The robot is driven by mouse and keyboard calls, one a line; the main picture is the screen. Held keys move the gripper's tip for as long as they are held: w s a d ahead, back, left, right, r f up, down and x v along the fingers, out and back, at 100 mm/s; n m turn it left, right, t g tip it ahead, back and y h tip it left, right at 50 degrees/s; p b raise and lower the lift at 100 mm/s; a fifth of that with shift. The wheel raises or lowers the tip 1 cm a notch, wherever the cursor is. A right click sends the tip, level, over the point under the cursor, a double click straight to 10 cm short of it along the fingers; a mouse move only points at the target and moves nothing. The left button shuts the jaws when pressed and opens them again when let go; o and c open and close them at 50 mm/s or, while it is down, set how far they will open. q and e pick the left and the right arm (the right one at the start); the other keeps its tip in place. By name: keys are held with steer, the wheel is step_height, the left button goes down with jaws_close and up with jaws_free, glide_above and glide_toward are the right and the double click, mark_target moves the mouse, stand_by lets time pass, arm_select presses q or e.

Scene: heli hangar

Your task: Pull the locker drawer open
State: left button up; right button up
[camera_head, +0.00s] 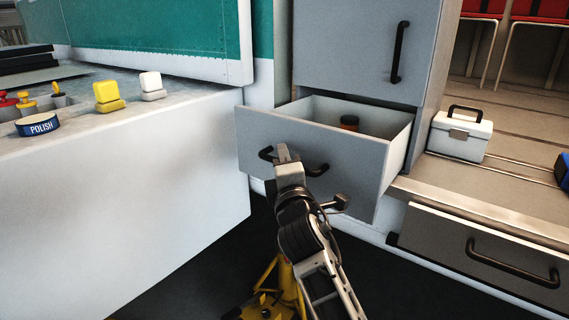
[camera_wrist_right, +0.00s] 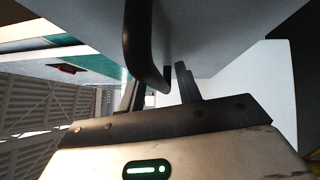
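The grey locker drawer (camera_head: 310,155) is pulled well out of the locker, and its inside shows from above. The black bar handle (camera_head: 316,170) is on the drawer front. My right gripper (camera_head: 285,152) is at the middle of this handle. In the right wrist view the handle (camera_wrist_right: 138,40) runs down between the two fingers of my right gripper (camera_wrist_right: 160,90), which appear closed around it. The exact contact is partly hidden. My left gripper does not show.
The upper locker door (camera_head: 350,45) is shut. A white counter (camera_head: 110,170) with a polish tin (camera_head: 38,125) and yellow and white blocks stands left. A white toolbox (camera_head: 461,135) sits on a ledge at right, above another shut drawer (camera_head: 490,255). A yellow stand (camera_head: 275,290) is below.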

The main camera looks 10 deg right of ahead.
step_height(320, 180, up, 3)
steer(key=shift+r, duration=0.2)
steer(key=o, duration=1.1)
steer(key=s+r, duration=0.1)
steer(key=r, duration=0.1)
steer(key=s+r+p, duration=0.1)
steer(key=r, duration=0.1)
steer(key=s+a+r, duration=0.1)
steer(key=s+r, duration=0.1)
steer(key=shift+c, duration=0.2)
steer(key=s, duration=0.1)
steer(key=s+r, duration=0.1)
steer(key=s, duration=0.2)
steer(key=shift+a+r, duration=0.3)
steer(key=shift+a, duration=0.1)
steer(key=s, duration=0.1)
steer(key=s+r, duration=0.1)
steer(key=s, duration=0.1)
steer(key=s+a+r, duration=0.1)
steer(key=shift+s, duration=0.25)
steer(key=c, duration=1.1)
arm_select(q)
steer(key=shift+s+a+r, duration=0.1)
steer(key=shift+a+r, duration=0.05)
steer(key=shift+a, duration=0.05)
arm_select(e)
steer(key=shift+o, duration=0.2)
steer(key=shift+s, duration=0.6)
